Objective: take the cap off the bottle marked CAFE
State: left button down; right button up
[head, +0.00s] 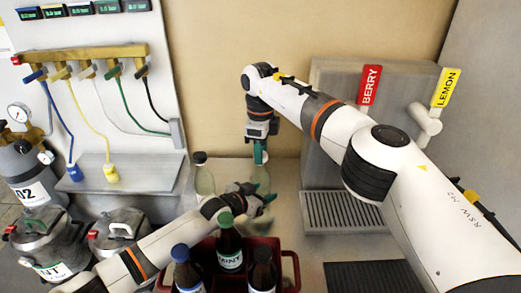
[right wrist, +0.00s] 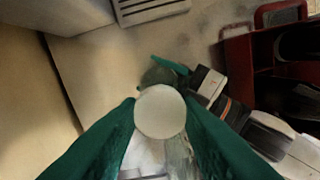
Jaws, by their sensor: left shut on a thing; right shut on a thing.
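A clear glass bottle (head: 260,178) stands upright on the counter between my two grippers; no CAFE mark can be read on it. My left gripper (head: 266,200) is shut around its body from the left, and its dark hand also shows in the right wrist view (right wrist: 165,78). My right gripper (head: 260,156) points down over the bottle's top. In the right wrist view its green fingers are shut on a round whitish cap (right wrist: 160,112). I cannot tell whether the cap still touches the neck.
A second clear bottle (head: 203,178) with a dark cap stands just left. A red crate (head: 291,266) in front holds bottles with green, blue and black caps, one marked MINT. A dispenser with BERRY (head: 370,85) and LEMON (head: 446,88) handles and a drip grate (head: 345,211) are at right.

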pick_arm(q)
jog(key=shift+s, duration=0.1)
pick_arm(e)
jog(key=n, duration=1.2)
jog(key=shift+r, duration=0.1)
jog(key=n, duration=0.4)
jog(key=shift+o, duration=0.2)
jog(key=shift+d+r, duration=0.1)
jog(key=shift+r, duration=0.05)
jog(key=shift+r, duration=0.95)
